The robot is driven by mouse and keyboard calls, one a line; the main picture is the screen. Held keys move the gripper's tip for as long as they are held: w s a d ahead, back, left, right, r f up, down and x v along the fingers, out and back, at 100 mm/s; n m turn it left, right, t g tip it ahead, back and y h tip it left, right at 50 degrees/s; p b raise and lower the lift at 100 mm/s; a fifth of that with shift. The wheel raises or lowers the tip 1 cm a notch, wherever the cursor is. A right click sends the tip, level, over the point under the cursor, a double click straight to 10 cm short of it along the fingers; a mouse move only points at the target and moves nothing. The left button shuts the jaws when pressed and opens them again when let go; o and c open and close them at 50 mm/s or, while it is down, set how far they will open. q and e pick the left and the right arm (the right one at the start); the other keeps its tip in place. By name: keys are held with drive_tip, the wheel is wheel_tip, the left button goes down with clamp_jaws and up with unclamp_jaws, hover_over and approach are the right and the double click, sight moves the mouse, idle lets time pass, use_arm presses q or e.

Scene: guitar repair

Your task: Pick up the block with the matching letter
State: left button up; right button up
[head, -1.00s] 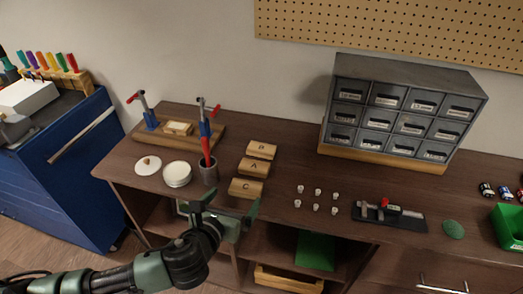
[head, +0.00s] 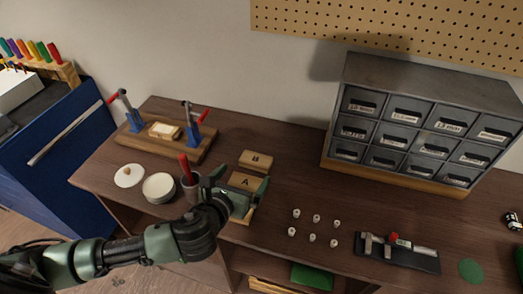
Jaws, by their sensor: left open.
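Three wooden blocks stand in a column on the brown bench. Block B (head: 256,160) is at the back and is fully clear. Block A (head: 245,181) is in front of it, partly behind my left gripper (head: 240,181). Block C (head: 247,217) is nearest the front, mostly hidden by the gripper, with its letter covered. My left gripper is open, its two fingers either side of block A in the picture; I cannot tell whether they touch it. A small pale-topped piece (head: 165,131) sits on the clamp board; no letter is readable on it. My right gripper is not in view.
The clamp board (head: 150,143) carries two blue clamps with red handles. A grey cup (head: 192,188) with a red-handled tool, a stack of white discs (head: 159,187) and a lidded disc (head: 129,175) stand left of the gripper. Small white knobs (head: 316,218) and a drawer cabinet (head: 420,115) lie right.

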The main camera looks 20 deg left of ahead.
sight(254, 164)
use_arm(q)
drive_tip(key=shift+w, duration=0.3)
drive_tip(key=shift+w+f, duration=0.1)
drive_tip(key=shift+w, duration=0.25)
drive_tip(key=x, duration=0.2)
drive_tip(key=shift+w+d, duration=0.1)
drive_tip(key=shift+w, duration=0.2)
drive_tip(key=x, duration=0.2)
drive_tip(key=shift+w+f+p, duration=0.2)
drive_tip(key=shift+w+p, duration=0.05)
drive_tip(key=shift+p, duration=0.1)
drive_tip(key=shift+w+f, duration=0.25)
drive_tip(key=shift+w, duration=0.25)
drive_tip(key=c, duration=1.3)
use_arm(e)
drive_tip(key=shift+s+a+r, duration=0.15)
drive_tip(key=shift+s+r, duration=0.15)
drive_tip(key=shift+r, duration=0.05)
